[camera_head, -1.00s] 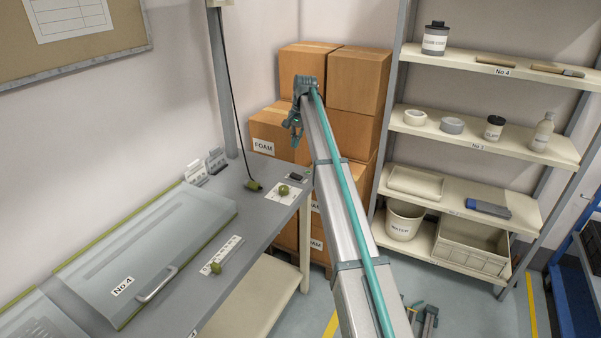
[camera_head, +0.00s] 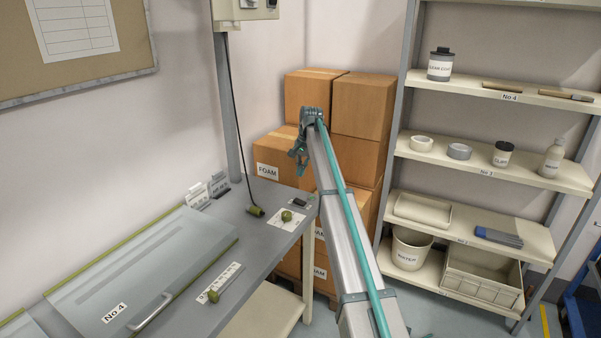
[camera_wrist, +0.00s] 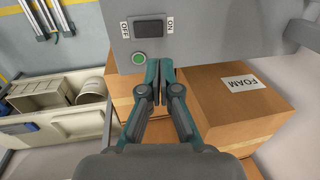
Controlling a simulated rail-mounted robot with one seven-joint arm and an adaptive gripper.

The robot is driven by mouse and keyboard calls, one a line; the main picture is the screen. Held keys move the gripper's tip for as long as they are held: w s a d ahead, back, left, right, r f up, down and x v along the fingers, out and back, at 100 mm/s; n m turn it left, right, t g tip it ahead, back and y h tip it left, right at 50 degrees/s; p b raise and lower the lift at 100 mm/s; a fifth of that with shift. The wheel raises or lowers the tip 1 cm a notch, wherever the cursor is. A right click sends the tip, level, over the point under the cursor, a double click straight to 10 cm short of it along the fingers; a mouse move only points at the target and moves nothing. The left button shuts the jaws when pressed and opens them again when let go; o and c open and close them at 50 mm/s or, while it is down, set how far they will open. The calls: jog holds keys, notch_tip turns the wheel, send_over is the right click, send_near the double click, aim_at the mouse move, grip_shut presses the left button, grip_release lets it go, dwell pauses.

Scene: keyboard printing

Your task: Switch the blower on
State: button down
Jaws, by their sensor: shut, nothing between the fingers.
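A grey control box (camera_wrist: 210,30) fills the top of the wrist view. It carries a dark rocker switch (camera_wrist: 149,29) between labels reading OFF on the left and ON on the right, and a green round button (camera_wrist: 138,58) below it. I cannot tell which side of the rocker is pressed. My gripper (camera_wrist: 158,66) is shut and empty. Its fingertips appear near the box's lower edge, just right of the green button; contact is not clear. In the head view my gripper (camera_head: 298,163) shows before the cartons, and a pale box (camera_head: 245,9) on a post is cut off by the top edge.
Stacked cartons (camera_head: 358,105) stand in the corner behind my arm. A grey bench (camera_head: 262,240) with a clear No.4 cover (camera_head: 140,265) is at left. A cable (camera_head: 236,120) hangs along the post. Shelves (camera_head: 480,165) with containers are at right.

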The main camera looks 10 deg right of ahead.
aim_at(298, 200)
jog(key=f+p, duration=0.1)
jog(key=f, duration=0.2)
jog(key=a+f, duration=0.1)
jog(key=f, duration=0.3)
jog(key=w+f+p, duration=0.1)
jog(key=f, duration=0.2)
jog(key=shift+a+f+p, duration=0.25)
jog(key=shift+f+p, duration=0.1)
jog(key=shift+f, duration=0.05)
jog(key=shift+w+f, duration=0.15)
jog(key=shift+f, duration=0.2)
jog(key=shift+w+a+f, duration=0.1)
jog(key=shift+a+f, duration=0.1)
jog(key=shift+f, duration=0.25)
jog(key=shift+d, duration=0.1)
jog(key=shift+s+d+r, duration=0.35)
jog(key=shift+s+d, duration=0.1)
jog(key=shift+d, duration=0.05)
